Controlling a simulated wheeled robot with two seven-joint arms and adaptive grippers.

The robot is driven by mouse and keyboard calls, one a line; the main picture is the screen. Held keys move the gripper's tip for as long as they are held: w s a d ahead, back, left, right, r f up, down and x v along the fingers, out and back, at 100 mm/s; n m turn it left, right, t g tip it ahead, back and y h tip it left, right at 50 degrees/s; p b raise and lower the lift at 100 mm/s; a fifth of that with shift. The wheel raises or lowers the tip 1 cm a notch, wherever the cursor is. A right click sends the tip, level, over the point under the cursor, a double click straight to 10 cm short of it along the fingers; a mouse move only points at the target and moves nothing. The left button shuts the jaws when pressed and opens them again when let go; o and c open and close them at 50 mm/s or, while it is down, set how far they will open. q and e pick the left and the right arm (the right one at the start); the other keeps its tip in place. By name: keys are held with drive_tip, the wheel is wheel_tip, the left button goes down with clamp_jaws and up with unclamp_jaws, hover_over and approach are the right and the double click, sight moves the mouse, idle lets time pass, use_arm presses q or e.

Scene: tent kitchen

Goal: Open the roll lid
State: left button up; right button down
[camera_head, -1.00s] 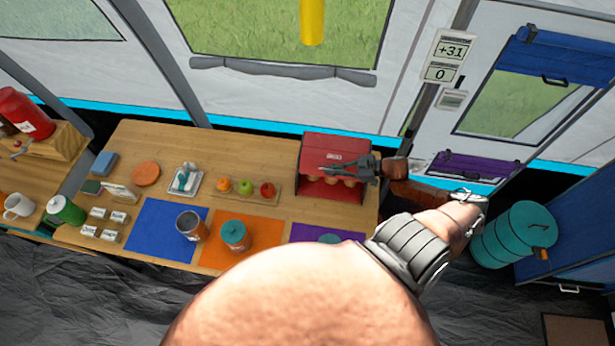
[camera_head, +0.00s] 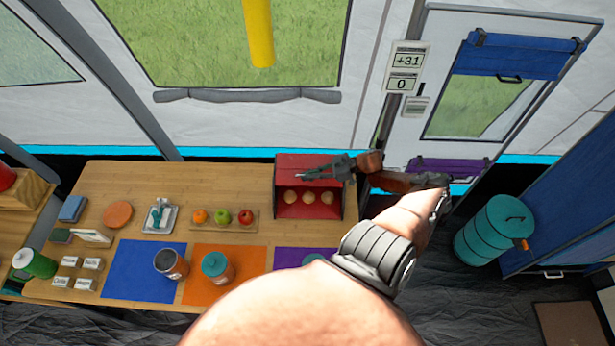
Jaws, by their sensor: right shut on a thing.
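The red bread box (camera_head: 281,205) stands at the right back of the wooden table. Its front is open, and several round buns (camera_head: 308,197) show in a row inside. My right gripper (camera_head: 318,172) reaches in from the right across the upper part of the box. It is shut at the raised roll lid's edge, and the fingers partly hide the contact. The lid's label is not visible. My left gripper is not in view.
Several fruits sit on a wooden tray (camera_head: 258,222) left of the box. A metal canister (camera_head: 171,264) and a teal-lidded jar (camera_head: 217,267) stand on the blue and orange mats. A teal barrel (camera_head: 494,231) stands on the floor at right.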

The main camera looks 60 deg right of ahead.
drive_tip(key=shift+f, duration=0.1)
drive_tip(key=c, duration=2.1)
unclamp_jaws()
drive_tip(key=shift+s, duration=0.1)
wheel_tip(320, 180, up, 5)
hover_over(335, 180)
drive_tip(key=shift+s+f, duration=0.15)
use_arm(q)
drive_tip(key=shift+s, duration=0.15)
